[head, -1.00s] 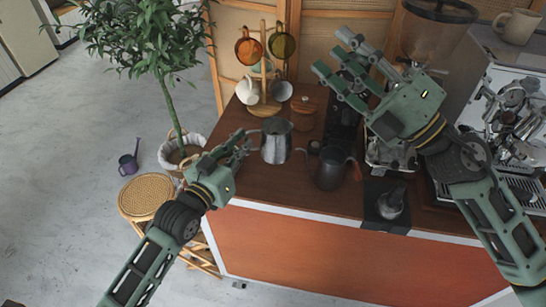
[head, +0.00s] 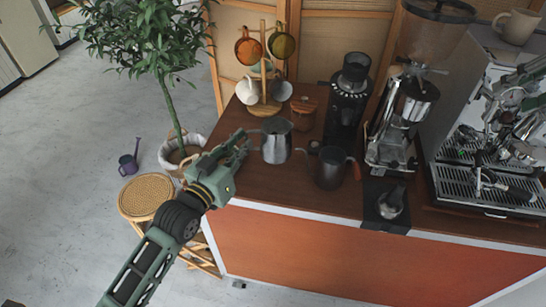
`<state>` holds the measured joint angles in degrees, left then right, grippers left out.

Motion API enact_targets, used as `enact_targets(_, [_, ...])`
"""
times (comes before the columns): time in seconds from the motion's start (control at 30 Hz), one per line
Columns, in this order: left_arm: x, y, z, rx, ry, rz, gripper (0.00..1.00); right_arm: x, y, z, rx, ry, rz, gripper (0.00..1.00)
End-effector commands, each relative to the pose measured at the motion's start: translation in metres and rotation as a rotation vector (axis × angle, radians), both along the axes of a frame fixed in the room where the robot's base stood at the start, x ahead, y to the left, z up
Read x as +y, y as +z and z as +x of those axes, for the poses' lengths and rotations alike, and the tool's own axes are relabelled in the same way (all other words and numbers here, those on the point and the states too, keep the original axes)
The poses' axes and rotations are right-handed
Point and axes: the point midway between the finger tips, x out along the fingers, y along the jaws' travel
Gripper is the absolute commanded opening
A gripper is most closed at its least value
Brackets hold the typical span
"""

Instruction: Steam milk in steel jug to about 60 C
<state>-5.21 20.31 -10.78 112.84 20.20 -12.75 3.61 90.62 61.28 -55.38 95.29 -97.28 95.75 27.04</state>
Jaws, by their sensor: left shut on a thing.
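The steel jug (head: 276,143) stands upright on the brown counter, left of the dark kettle. My left gripper (head: 242,146) is at the jug's left side, where its handle is, and is shut on it; the fingers hide most of the handle. The milk inside cannot be made out. The espresso machine (head: 486,192), with its drip tray and shiny front parts, stands at the right edge. Its steam wand cannot be told apart clearly. My right gripper is not in view.
A dark kettle (head: 330,170) with a wooden handle stands just right of the jug. Behind are a mug tree (head: 264,106), a wooden-lidded jar (head: 303,112) and a black grinder (head: 346,103). A larger grinder (head: 393,135) and a tamper (head: 391,203) stand between kettle and machine.

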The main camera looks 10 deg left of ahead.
Motion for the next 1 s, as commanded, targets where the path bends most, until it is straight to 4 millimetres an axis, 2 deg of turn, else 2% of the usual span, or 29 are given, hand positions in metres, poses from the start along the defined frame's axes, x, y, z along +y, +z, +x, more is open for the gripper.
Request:
enact_targets(0.03, [0.000,0.001,0.000,-0.003,0.000,-0.001,0.00,-0.015,0.006,-0.004,0.006,-0.037,-0.023,0.38])
enact_targets(0.1, [0.000,0.001,0.000,-0.003,0.000,-0.001,0.00,-0.030,0.011,-0.009,0.016,-0.076,-0.049,0.38])
enact_targets(0.27, [0.000,0.001,0.000,-0.003,0.000,-0.001,0.00,-0.049,0.015,-0.016,0.033,-0.125,-0.078,0.38])
enact_targets(0.47, [0.000,-0.006,0.000,-0.003,0.000,-0.001,0.00,-0.051,0.007,-0.013,0.036,-0.131,-0.081,0.38])
enact_targets(0.73, [0.000,-0.024,0.000,-0.003,0.000,-0.001,0.00,-0.050,-0.022,0.001,0.036,-0.130,-0.081,0.38])
enact_targets(1.0, [0.000,-0.030,0.000,-0.003,0.000,-0.001,0.00,-0.051,-0.044,0.015,0.035,-0.129,-0.080,0.38])
